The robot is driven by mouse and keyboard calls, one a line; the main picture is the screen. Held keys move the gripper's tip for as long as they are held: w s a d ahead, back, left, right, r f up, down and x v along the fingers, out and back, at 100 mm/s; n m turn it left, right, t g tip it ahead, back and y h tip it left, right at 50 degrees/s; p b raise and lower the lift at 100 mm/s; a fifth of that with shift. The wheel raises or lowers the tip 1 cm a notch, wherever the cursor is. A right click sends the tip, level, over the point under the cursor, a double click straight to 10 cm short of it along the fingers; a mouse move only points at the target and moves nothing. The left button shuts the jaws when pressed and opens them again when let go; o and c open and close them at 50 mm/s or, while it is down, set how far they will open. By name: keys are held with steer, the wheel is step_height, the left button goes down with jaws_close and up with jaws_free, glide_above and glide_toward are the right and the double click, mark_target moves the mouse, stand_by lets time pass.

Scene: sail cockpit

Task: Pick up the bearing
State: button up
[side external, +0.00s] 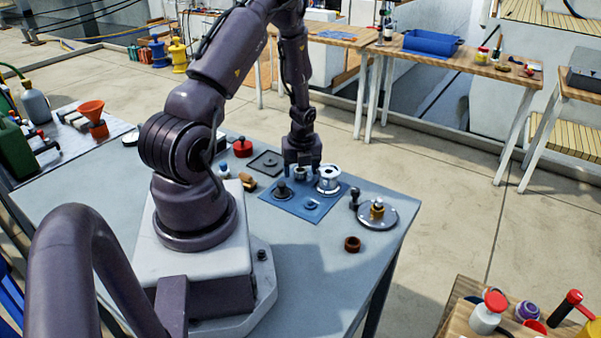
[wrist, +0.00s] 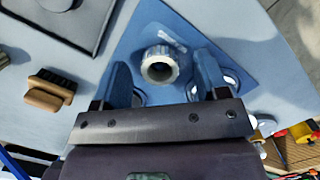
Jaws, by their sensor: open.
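The bearing, a pale silver ring with a ribbed outside and an open centre (wrist: 160,50), stands on a blue mat (wrist: 150,18) in the wrist view. My gripper (wrist: 165,80) is open, with one blue finger left of the ring and one right of it. I cannot tell how high the fingertips are above the mat. In the side external view, the bearing (side external: 300,175) is just below my gripper (side external: 299,163), which partly hides it. The mat (side external: 300,213) lies on the grey table there.
A larger silver drum (side external: 328,182) stands close on the right of the bearing. A dark stemmed part (side external: 282,191) and a small blue ring (side external: 311,205) share the mat. A black tray (side external: 267,163), a brush (wrist: 45,92) and a brown ring (side external: 352,244) lie around it.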

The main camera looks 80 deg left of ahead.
steer(key=c, duration=1)
steer(key=shift+r, duration=0.1)
step_height(320, 180, up, 10)
stand_by(0.4)
steer(key=shift+r, duration=1.45)
